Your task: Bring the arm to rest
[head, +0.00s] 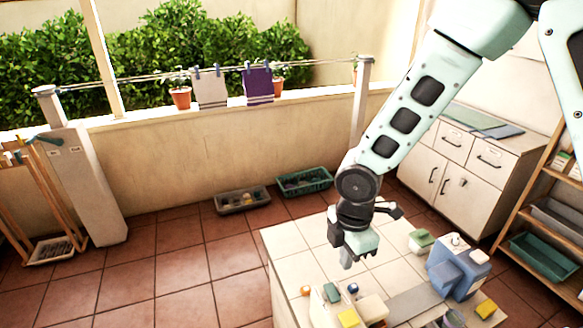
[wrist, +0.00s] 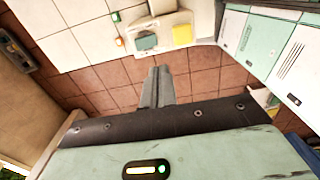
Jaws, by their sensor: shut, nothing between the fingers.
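No object touches the fingers in either view.
A white cabinet (head: 465,185) and a shelf (head: 540,220) stand at right. Two baskets, one green (head: 304,182), lie by the wall.

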